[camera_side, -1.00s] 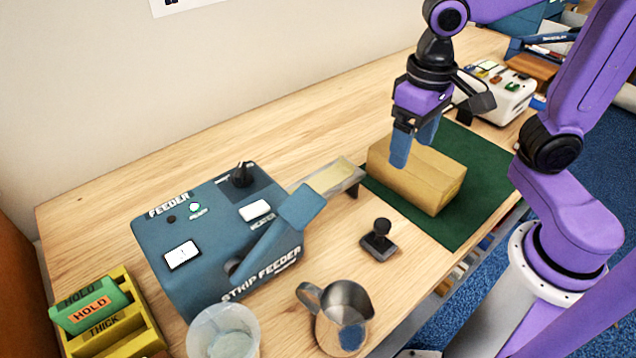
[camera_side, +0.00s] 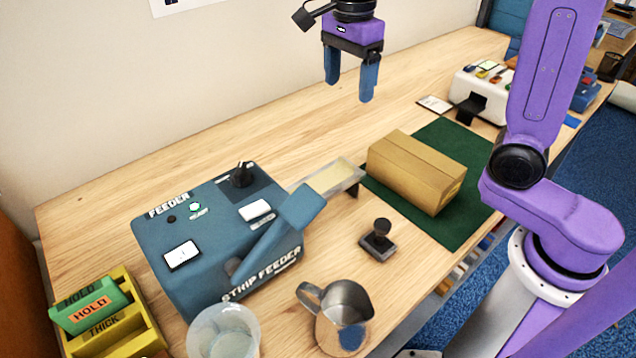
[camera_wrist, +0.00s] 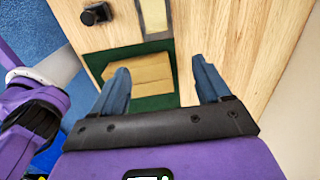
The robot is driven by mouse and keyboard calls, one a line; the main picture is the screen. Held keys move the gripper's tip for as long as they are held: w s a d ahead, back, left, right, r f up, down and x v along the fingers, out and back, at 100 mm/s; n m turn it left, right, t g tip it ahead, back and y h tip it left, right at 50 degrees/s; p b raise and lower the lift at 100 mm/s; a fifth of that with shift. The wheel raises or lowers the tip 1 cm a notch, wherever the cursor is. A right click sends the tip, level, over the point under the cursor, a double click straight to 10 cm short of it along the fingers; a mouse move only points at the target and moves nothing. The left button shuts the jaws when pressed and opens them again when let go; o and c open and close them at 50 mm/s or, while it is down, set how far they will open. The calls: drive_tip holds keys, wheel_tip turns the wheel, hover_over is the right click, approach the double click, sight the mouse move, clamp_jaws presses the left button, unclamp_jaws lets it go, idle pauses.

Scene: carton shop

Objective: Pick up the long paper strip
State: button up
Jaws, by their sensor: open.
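A pale cream strip (camera_side: 332,177) lies in the short outfeed tray (camera_side: 357,175) at the right side of the blue strip feeder (camera_side: 215,240). It looks like paper, but its full length cannot be told. In the wrist view the strip (camera_wrist: 154,14) shows at the top edge, partly cut off. My gripper (camera_side: 349,90) is open and empty, fingers pointing down. It hangs well above the table, behind the tray and the carton. In the wrist view the carton (camera_wrist: 140,80) lies between and beyond my two fingers.
The tan carton (camera_side: 415,170) sits on a green mat (camera_side: 455,225) right of the tray. A black stamp (camera_side: 378,240), a metal jug (camera_side: 342,315) and a clear cup (camera_side: 222,335) stand in front. A white machine (camera_side: 480,95) is behind. The wood behind the feeder is clear.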

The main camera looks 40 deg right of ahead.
hover_over(345, 169)
drive_tip(key=f, duration=0.8)
drive_tip(key=w+f, duration=0.1)
drive_tip(key=f, duration=0.3)
drive_tip(key=shift+d, duration=0.2)
drive_tip(key=f, duration=0.2)
drive_tip(key=s+f, duration=0.1)
drive_tip(key=f, duration=0.1)
drive_tip(key=shift+f, duration=0.2)
drive_tip(key=shift+w+f, duration=0.1)
drive_tip(key=shift+f, duration=0.4)
drive_tip(key=c, duration=0.9)
